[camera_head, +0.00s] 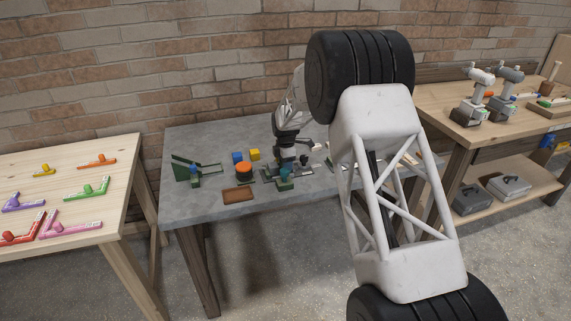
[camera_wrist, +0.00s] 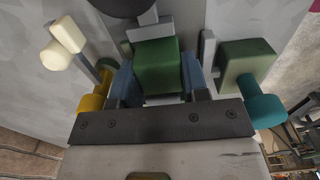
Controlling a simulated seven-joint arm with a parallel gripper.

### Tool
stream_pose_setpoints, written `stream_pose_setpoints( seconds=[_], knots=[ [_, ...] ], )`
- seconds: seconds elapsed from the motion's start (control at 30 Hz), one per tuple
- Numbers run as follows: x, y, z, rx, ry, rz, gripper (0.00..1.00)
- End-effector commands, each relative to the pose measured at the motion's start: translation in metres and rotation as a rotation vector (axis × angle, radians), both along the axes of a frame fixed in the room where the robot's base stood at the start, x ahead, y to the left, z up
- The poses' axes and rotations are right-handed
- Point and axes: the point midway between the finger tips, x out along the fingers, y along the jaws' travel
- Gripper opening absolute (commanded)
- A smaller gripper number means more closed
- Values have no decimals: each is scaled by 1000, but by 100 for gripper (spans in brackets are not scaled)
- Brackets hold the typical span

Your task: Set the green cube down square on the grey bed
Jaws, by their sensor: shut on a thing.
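My gripper (camera_wrist: 158,82) is shut on the green cube (camera_wrist: 157,58), with a blue-padded finger on each side of it. In the head view my gripper (camera_head: 286,160) is low over the grey table, and I cannot make out the held cube there. A light grey piece (camera_wrist: 150,30) shows just beyond the cube in the wrist view; it may be part of the grey bed. The cube and my gripper hide what lies beneath, so I cannot tell whether the cube touches the bed.
A second green block (camera_wrist: 247,60) with a teal cylinder (camera_wrist: 264,108) stands to the right. A yellow cylinder (camera_wrist: 95,92) and a cream piece (camera_wrist: 66,34) are to the left.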

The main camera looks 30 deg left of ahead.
Motion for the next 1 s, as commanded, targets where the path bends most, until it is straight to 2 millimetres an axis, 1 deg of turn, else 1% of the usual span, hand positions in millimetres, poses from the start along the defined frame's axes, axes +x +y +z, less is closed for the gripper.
stream_pose_setpoints(
  seconds=[0.03,0.07,0.1,0.13,0.4,0.57,0.77,0.87,1.0],
  knots=[
    [0,0,-1,0,0,0,19],
    [0,0,-1,0,0,0,45],
    [0,0,-1,0,0,0,51],
    [0,0,-1,0,0,0,52],
    [0,0,-1,0,0,0,52],
    [0,0,4,0,0,0,52],
    [0,0,21,1,-1,0,52],
    [1,0,34,1,-1,0,52],
    [0,0,56,1,-1,0,52]
  ],
)
